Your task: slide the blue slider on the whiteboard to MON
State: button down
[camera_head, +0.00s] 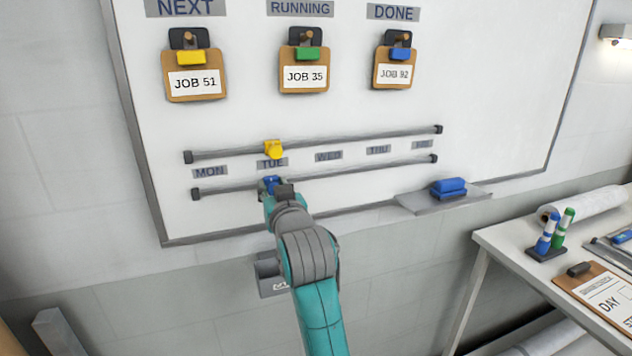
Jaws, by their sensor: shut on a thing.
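The whiteboard (350,110) has two dark horizontal rails. The blue slider (271,181) is on the lower rail (340,173), just below the TUE label (272,163). The MON label (209,172) lies to its left, near the rails' left end. My gripper (273,187) is at the blue slider and shut on it; my arm comes up from below and hides the fingers and part of the slider. A yellow slider (274,149) is on the upper rail (350,141), above the TUE label.
A tray (420,203) with a blue eraser (449,187) juts out at the board's lower right. A table (500,240) with markers (553,231) and a clipboard (600,290) stands at right. The lower rail between slider and left end stop (196,194) is clear.

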jog(key=a, duration=0.2)
jog(key=s+a, duration=0.1)
jog(key=a, duration=0.2)
jog(key=s+a, duration=0.1)
jog(key=a, duration=0.1)
jog(key=shift+s+a, duration=0.15)
jog(key=c, duration=0.9)
grip_release()
jog(key=v, duration=1.2)
